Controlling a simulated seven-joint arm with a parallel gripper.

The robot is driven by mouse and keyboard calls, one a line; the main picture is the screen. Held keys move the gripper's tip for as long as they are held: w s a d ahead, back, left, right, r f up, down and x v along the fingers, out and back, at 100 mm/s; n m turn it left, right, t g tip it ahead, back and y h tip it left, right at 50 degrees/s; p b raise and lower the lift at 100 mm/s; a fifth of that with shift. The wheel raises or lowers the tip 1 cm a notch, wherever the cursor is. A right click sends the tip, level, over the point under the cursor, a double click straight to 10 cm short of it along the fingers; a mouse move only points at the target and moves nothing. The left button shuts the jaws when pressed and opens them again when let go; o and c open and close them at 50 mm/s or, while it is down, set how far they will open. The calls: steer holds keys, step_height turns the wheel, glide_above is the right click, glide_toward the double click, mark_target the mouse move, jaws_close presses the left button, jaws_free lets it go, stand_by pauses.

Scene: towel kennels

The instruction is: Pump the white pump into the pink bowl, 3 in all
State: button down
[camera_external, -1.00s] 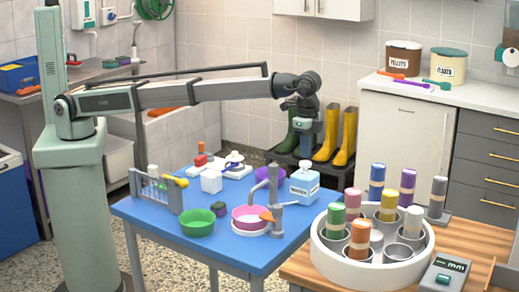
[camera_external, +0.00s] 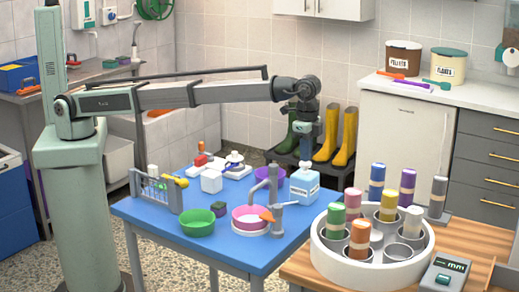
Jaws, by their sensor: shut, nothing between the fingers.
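The white bottle (camera_external: 304,188) with a blue label stands upright at the back right of the blue table, and I take it to be the white pump. My gripper (camera_external: 304,163) is shut and points down directly over its top. The fingertips are at the pump head, which they mostly hide; I cannot tell whether they touch it. The pink bowl (camera_external: 249,215) sits on a white round base at the front right of the table, left and in front of the bottle. Its contents are not clear.
A grey post with a spout (camera_external: 277,205) and an orange piece stand beside the pink bowl. A green bowl (camera_external: 198,223), a purple bowl (camera_external: 270,173), a white box (camera_external: 211,181) and a wire rack (camera_external: 157,192) share the table (camera_external: 160,221). A white carousel (camera_external: 345,268) stands front right.

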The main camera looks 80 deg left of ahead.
steer(key=shift+f, duration=0.9)
steer(key=shift+r, duration=1.5)
steer(key=shift+f, duration=0.5)
steer(key=shift+f, duration=1)
steer(key=shift+r, duration=1.5)
